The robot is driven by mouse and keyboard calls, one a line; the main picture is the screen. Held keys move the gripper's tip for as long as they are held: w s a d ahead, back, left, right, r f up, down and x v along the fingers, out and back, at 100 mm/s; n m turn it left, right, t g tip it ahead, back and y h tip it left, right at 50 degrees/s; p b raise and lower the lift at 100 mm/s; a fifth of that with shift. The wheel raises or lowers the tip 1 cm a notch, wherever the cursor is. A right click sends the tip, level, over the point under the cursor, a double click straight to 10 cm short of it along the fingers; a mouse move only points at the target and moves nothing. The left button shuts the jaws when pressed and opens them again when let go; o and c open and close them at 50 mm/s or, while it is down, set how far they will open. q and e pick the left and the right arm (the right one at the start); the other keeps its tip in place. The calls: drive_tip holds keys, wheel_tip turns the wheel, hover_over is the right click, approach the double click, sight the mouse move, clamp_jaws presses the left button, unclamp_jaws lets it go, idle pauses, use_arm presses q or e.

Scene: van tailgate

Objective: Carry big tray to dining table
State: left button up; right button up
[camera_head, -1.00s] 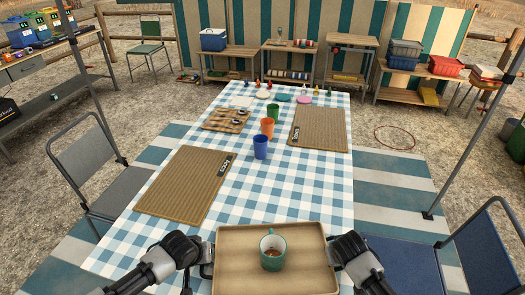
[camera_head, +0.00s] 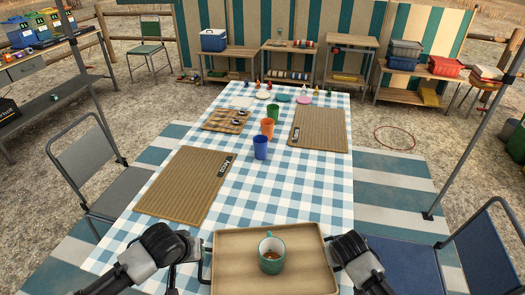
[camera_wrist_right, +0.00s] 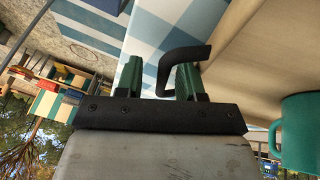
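The big tray (camera_head: 225,281) is wooden and lies over the near end of the dining table (camera_head: 272,205); whether it fully rests there is unclear. A green mug (camera_head: 271,256) with brown contents stands upright on it and shows partly in the right wrist view (camera_wrist_right: 300,135). My left gripper (camera_head: 200,248) is beside the tray's left dark handle (camera_head: 206,266); its fingers are too small to read. My right gripper (camera_head: 330,242) is at the right side. In the right wrist view its green fingers (camera_wrist_right: 160,78) are apart, with the black right handle (camera_wrist_right: 185,53) bent between and past them.
The checked table carries two woven mats (camera_head: 185,187) (camera_head: 320,129), blue (camera_head: 260,147), orange (camera_head: 268,128) and green cups, and a smaller tray (camera_head: 226,120). Chairs stand at left (camera_head: 105,170) and right (camera_head: 490,245). The table between the mats and the big tray is clear.

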drive_tip(key=v, duration=1.1)
drive_tip(key=shift+s+a, duration=0.1)
